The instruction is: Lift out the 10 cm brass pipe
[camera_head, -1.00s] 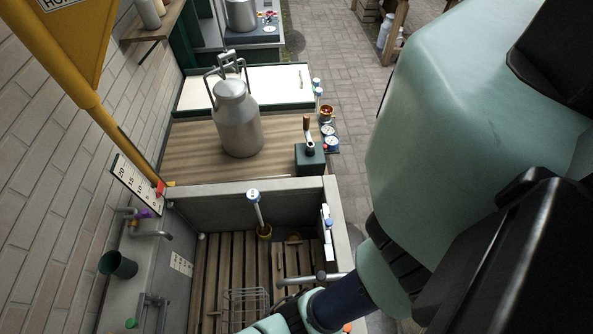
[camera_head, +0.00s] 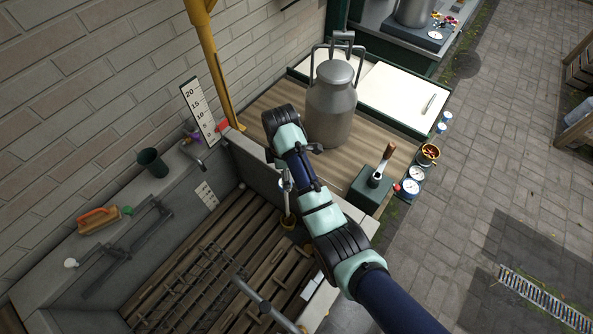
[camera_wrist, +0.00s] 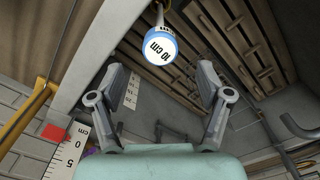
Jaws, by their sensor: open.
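The 10 cm brass pipe shows in the wrist view as a white and blue cap (camera_wrist: 157,47) marked "10 cm", with a little brass at the top edge. In the head view a pale upright stem (camera_head: 287,203) with a brass-coloured foot stands in the stone trough (camera_head: 247,160), partly behind my arm; I take it for the same pipe. My gripper (camera_wrist: 163,78) is open and empty, its two fingers spread either side below the cap in the wrist view. The cap lies beyond the fingertips, apart from them. In the head view my arm mostly hides the gripper.
The trough has a slatted wooden floor (camera_head: 205,240) and a wire rack. A milk churn (camera_head: 331,105) stands on the wooden top beyond it, beside a green lever box (camera_head: 370,190). A ruler board (camera_head: 198,112) and yellow post (camera_head: 207,60) rise near the brick wall.

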